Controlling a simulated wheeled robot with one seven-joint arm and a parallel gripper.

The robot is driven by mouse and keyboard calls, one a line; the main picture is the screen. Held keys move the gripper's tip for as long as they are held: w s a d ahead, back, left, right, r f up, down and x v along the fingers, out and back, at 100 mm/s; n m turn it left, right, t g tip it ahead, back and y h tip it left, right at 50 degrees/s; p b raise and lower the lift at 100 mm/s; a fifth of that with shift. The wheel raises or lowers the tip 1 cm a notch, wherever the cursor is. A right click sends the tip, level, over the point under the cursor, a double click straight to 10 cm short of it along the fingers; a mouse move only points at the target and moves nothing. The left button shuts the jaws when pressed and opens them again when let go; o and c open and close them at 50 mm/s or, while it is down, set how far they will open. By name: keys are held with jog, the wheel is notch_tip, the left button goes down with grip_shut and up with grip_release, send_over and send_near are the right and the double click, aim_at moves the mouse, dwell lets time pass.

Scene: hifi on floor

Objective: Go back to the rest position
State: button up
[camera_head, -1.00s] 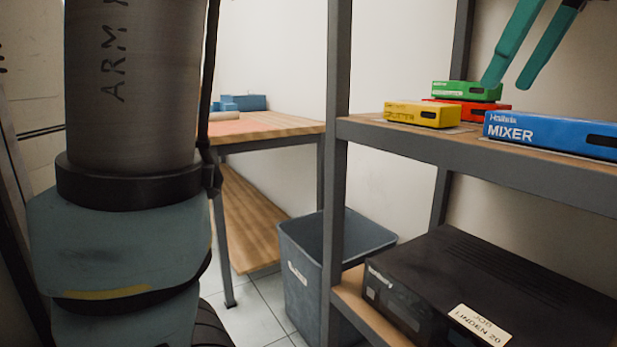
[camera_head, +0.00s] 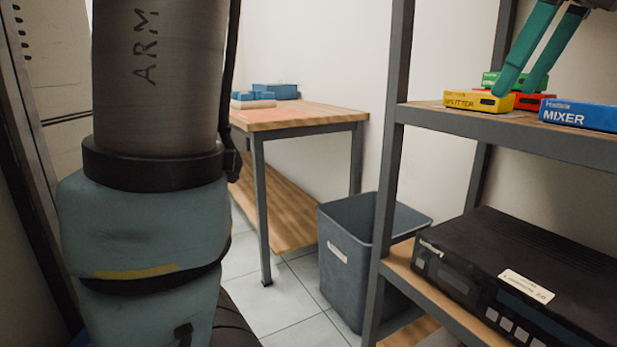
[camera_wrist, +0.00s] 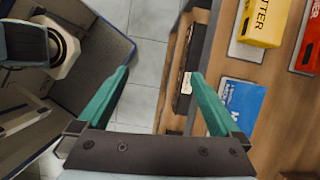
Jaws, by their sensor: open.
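My gripper (camera_head: 538,50) shows at the upper right of the head view, with two green fingers above the upper shelf. In the wrist view my gripper (camera_wrist: 160,95) has its fingers spread wide apart with nothing between them. From the wrist the floor and the edge of the shelf lie beyond the fingers. My large grey arm link marked ARM fills the left of the head view.
The shelf (camera_head: 440,118) holds a yellow box (camera_head: 478,101), a red box (camera_head: 530,101), a green box (camera_head: 503,80) and a blue MIXER box (camera_head: 580,115). A black device (camera_head: 520,265) sits below. A grey bin (camera_head: 345,270) and wooden table (camera_head: 300,115) stand behind, with tiled floor between.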

jog(key=w+a+f+n+g+h, duration=0.1)
jog(key=w+a+f+n, duration=0.65)
jog(key=f, duration=0.35)
jog(key=w+a+f+n+g, duration=0.1)
jog(key=w+a+f+n, duration=0.65)
jog(key=f, duration=0.25)
jog(key=s+a+f+n+h, duration=0.1)
jog(key=s+a+f+n, duration=0.1)
jog(key=a+f+n, duration=0.6)
jog(key=s+a+f+n, duration=0.1)
jog(key=a+f+n, duration=0.4)
jog(key=a, duration=0.5)
notch_tip(320, 180, up, 29)
jog(key=p, duration=2.7)
jog(key=shift+d+f+p, duration=0.2)
jog(key=shift+d+p, duration=0.2)
jog(key=shift+d, duration=0.05)
